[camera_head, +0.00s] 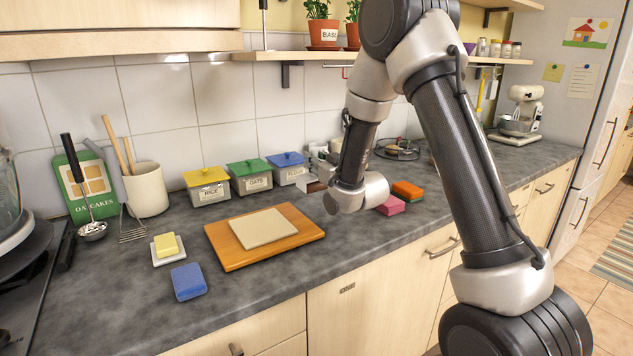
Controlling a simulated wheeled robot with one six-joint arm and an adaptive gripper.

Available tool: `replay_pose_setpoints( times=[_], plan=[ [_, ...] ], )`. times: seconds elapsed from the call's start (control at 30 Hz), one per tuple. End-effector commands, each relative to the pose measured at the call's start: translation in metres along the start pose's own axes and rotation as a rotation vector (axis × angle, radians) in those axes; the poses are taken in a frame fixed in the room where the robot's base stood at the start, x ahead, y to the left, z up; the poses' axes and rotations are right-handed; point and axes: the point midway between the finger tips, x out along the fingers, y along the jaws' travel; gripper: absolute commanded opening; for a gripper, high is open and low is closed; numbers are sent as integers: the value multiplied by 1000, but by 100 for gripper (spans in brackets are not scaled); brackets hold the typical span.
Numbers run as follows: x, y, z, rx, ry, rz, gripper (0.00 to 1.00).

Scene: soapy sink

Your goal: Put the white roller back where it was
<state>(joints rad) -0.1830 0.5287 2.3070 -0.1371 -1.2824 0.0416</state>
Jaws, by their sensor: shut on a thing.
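I cannot make out the white roller in the head view. My arm comes down over the counter, and its wrist is just right of the wooden board (225,257). My gripper is hidden behind the wrist, so its fingers and anything between them do not show. A small white and brown item (311,185) shows just left of the wrist, partly covered; I cannot tell what it is.
A beige square (262,229) lies on the board. A blue sponge (188,282), a yellow block (166,245) on a white dish, and pink (391,206) and orange-green (407,190) sponges lie around it. Lidded canisters (249,177) stand behind.

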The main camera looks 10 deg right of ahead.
Motion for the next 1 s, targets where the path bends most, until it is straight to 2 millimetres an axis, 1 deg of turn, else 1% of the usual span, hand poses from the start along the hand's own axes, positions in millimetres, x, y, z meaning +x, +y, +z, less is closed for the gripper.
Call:
replay_pose_setpoints(
  times=[0.13, 0.3, 0.33, 0.4, 0.67, 1.0],
  plan=[
    [0, 0, 16, 0, -1, 0, 0],
    [0, 0, 43, 0, -1, 0, 0],
    [0, 0, 45, -1, 1, 0, 0],
    [0, 0, 48, -1, 2, 0, 0],
    [-1, 0, 49, -1, 2, 0, 0],
    [-1, 0, 61, 0, -3, 0, 0]
  ],
)
